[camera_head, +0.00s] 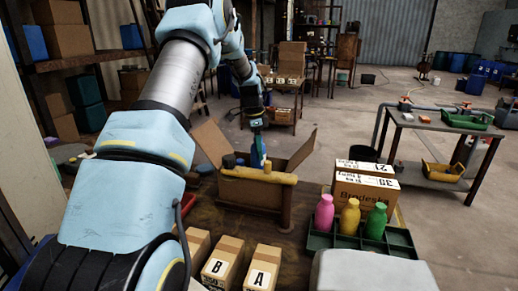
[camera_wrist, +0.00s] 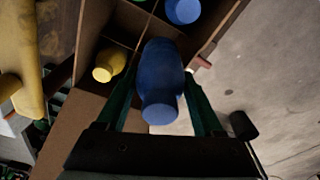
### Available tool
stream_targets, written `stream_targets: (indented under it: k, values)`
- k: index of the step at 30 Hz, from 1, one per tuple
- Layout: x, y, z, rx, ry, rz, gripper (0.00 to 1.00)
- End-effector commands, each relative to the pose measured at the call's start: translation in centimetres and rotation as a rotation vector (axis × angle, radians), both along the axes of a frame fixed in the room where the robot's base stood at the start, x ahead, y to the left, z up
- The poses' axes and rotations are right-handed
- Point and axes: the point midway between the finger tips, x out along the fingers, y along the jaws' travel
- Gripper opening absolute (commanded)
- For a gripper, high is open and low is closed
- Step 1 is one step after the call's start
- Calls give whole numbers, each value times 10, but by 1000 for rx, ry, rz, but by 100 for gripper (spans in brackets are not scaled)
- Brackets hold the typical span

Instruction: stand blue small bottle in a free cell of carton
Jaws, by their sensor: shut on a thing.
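The blue small bottle (camera_head: 257,156) is in my gripper (camera_head: 256,127), over the open carton (camera_head: 247,193). In the wrist view the blue bottle (camera_wrist: 162,75) sits between the two green fingers, and the gripper (camera_wrist: 163,95) is shut on it. The carton (camera_wrist: 90,35) shows dividers there. A yellow bottle (camera_wrist: 108,66) stands in one cell, another blue bottle (camera_wrist: 183,10) in a far cell, and a bit of green shows at the top edge. The held bottle hides what is under it; I cannot tell whether its base is inside a cell.
The carton's flaps (camera_head: 300,150) stand open. A yellow bar (camera_head: 258,175) runs along its near side. A green tray (camera_head: 320,240) with pink, yellow and green bottles stands to the right, before a closed box (camera_head: 362,202). Boxes marked A (camera_head: 262,268) and B (camera_head: 222,262) are in front.

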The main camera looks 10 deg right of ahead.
Motion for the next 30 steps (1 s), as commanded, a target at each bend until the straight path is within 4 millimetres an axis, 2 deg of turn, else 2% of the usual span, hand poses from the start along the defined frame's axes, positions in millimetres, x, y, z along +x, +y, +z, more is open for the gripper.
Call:
stream_targets:
  k: [8,21,30]
  values:
    - [0,0,-1,0,0,0,0]
    - [0,0,-16,0,0,0,0]
    - [0,0,-17,0,0,0,0]
